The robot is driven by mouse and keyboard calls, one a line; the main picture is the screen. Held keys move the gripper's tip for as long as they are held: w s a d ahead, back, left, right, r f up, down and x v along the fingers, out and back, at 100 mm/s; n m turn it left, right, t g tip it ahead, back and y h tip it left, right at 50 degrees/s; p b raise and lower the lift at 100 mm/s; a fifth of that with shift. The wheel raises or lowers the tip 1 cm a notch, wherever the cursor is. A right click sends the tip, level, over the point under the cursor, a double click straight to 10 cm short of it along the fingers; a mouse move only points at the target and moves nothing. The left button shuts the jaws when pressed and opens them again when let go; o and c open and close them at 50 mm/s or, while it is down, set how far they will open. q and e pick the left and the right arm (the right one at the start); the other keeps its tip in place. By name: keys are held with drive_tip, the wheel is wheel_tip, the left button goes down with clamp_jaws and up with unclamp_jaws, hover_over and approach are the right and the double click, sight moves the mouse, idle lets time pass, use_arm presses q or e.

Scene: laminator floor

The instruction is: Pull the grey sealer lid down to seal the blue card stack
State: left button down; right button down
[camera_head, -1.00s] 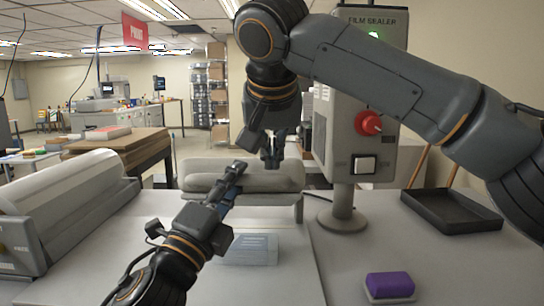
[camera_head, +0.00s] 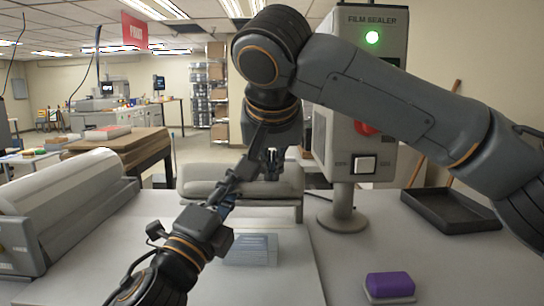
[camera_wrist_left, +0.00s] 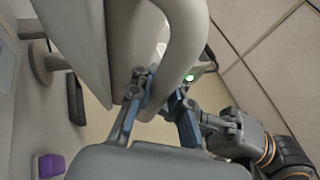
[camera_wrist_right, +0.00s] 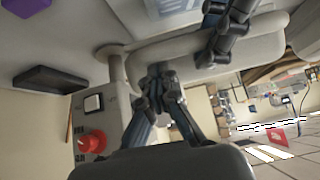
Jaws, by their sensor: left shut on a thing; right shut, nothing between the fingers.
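The grey sealer lid (camera_head: 198,188) is a rounded padded bar at mid-picture in the head view, raised above the pale bed. The blue card stack (camera_head: 250,249) lies flat on the bed in front of it. My left gripper (camera_head: 243,170) reaches up across the lid. In the left wrist view, its fingers (camera_wrist_left: 160,92) are shut on the lid's rounded grey edge (camera_wrist_left: 180,45). My right gripper (camera_head: 272,177) hangs over the lid's right part, shut and empty. My arms hide part of the lid.
The film sealer post (camera_head: 343,205) stands right of the lid, with a lit green lamp (camera_head: 372,37). A black tray (camera_head: 450,212) and a purple block (camera_head: 390,285) lie on the right. A film roll (camera_head: 70,195) fills the left.

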use_arm(q)
drive_tip(key=c, duration=1.5)
unclamp_jaws()
drive_tip(key=shift+s+a+r, duration=0.1)
drive_tip(key=shift+s+r, duration=0.15)
drive_tip(key=shift+r, duration=0.35)
use_arm(e)
drive_tip(key=shift+f, duration=0.4)
use_arm(q)
drive_tip(key=shift+f, duration=0.2)
use_arm(e)
drive_tip(key=shift+r, duration=0.15)
